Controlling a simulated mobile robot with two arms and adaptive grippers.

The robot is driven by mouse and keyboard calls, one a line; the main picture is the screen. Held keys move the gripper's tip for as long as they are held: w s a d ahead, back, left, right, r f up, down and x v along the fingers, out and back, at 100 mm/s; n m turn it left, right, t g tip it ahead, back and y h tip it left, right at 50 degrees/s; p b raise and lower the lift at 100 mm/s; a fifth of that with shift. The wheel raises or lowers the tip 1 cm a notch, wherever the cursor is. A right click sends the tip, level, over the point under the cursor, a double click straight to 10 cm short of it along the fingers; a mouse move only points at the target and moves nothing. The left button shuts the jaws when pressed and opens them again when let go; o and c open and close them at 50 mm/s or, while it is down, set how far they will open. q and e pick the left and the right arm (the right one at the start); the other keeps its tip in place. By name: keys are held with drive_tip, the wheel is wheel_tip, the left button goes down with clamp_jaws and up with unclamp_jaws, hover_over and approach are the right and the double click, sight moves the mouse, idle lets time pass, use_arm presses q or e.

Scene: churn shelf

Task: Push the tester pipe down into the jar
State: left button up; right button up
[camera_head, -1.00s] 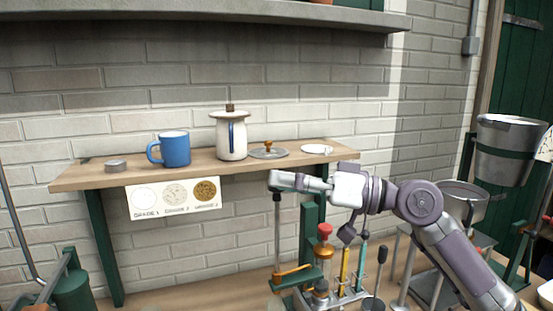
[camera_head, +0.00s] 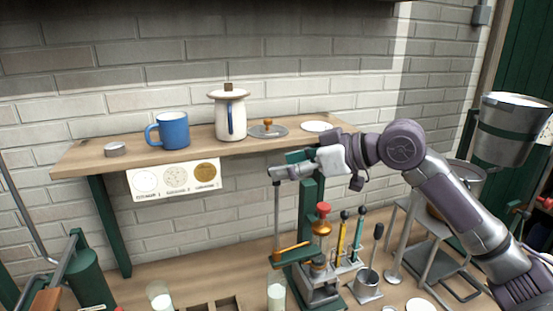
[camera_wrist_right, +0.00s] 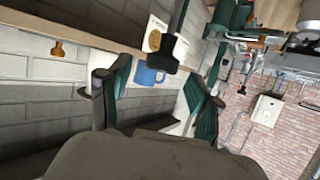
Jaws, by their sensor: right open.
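The tester pipe (camera_head: 277,215) looks like the thin grey upright rod in front of the green stand. Its lower end runs down toward a glass jar (camera_head: 277,292) with whitish contents at the bottom of the head view. I cannot tell how deep it sits. My right gripper (camera_head: 280,174) is at the rod's top end and partly covers it. In the right wrist view its two fingers (camera_wrist_right: 155,98) are spread apart, with a dark bar (camera_wrist_right: 177,38) beyond and between them. Contact with the pipe is unclear. My left gripper is not in view.
An orange lever (camera_head: 292,248) sticks out beside the pipe, and a rack (camera_head: 335,270) of tools stands right of it. Behind, a wooden shelf (camera_head: 75,168) carries a blue mug (camera_head: 173,131) and a white pot (camera_head: 230,115). A small glass (camera_head: 160,296) stands on the bench.

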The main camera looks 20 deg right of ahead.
drive_tip(key=shift+p+x, duration=0.3)
drive_tip(key=shift+x, duration=1.25)
drive_tip(key=shift+s, duration=0.1)
clamp_jaws()
